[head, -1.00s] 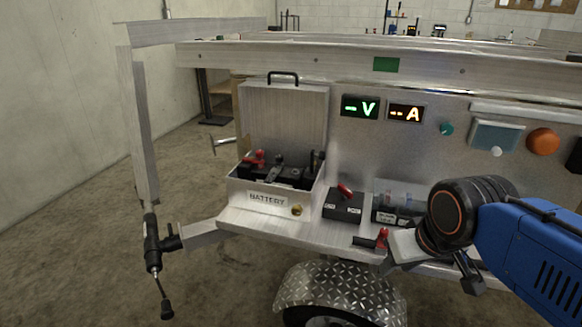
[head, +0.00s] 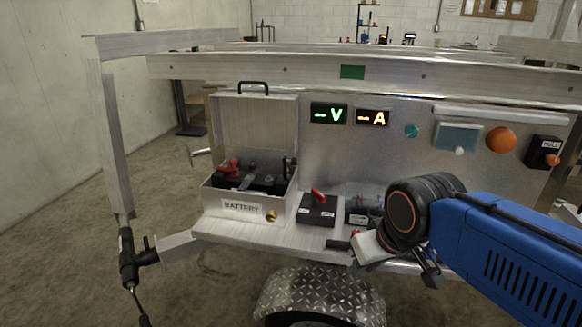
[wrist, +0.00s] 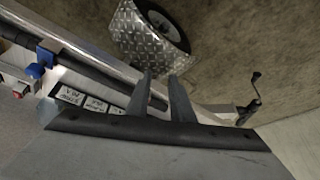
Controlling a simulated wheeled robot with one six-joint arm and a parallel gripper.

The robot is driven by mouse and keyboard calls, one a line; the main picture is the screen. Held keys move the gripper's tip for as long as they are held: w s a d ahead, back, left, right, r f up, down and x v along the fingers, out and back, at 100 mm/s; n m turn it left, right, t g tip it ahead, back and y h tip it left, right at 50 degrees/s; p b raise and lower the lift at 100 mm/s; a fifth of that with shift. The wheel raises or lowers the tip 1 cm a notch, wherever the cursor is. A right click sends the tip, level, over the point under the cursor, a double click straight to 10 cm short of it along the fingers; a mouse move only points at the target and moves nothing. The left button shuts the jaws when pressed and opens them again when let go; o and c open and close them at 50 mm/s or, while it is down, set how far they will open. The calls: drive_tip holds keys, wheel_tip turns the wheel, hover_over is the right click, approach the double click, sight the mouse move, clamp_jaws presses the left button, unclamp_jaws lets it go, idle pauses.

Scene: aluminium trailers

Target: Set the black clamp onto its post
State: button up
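The battery (head: 246,183) sits in an open metal box labelled BATTERY. A red clamp (head: 230,165) is at its left end. A small dark upright piece (head: 290,168) at the box's right wall looks like the black clamp; whether it touches a post is too small to tell. My gripper (head: 372,247) is to the right of the box, low at the shelf's front edge; its fingertips are hard to make out there. In the wrist view my gripper (wrist: 161,92) has its two fingers apart, with nothing clearly held between them.
The box's raised lid (head: 255,120) stands behind the battery. A black unit with a red lever (head: 317,208) and another black box (head: 362,210) stand on the shelf. A wheel fender (head: 320,290) is below. A jack (head: 128,262) stands at left.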

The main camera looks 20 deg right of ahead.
drive_tip(key=shift+w+r, duration=0.1)
clamp_jaws()
drive_tip(key=w+d+r+m+y, duration=0.3)
drive_tip(key=w+r, duration=0.7)
drive_tip(key=w+d+r+m+y, duration=0.3)
drive_tip(key=w+r+m+y, duration=0.1)
drive_tip(key=w+r, duration=0.6)
drive_tip(key=shift+w+d+t, duration=0.15)
drive_tip(key=shift+w+t, duration=0.15)
drive_tip(key=shift+w, duration=0.3)
drive_tip(key=w+a+r+x, duration=0.1)
drive_tip(key=a+r+x, duration=0.1)
drive_tip(key=x, duration=1.1)
drive_tip(key=shift+r, duration=0.15)
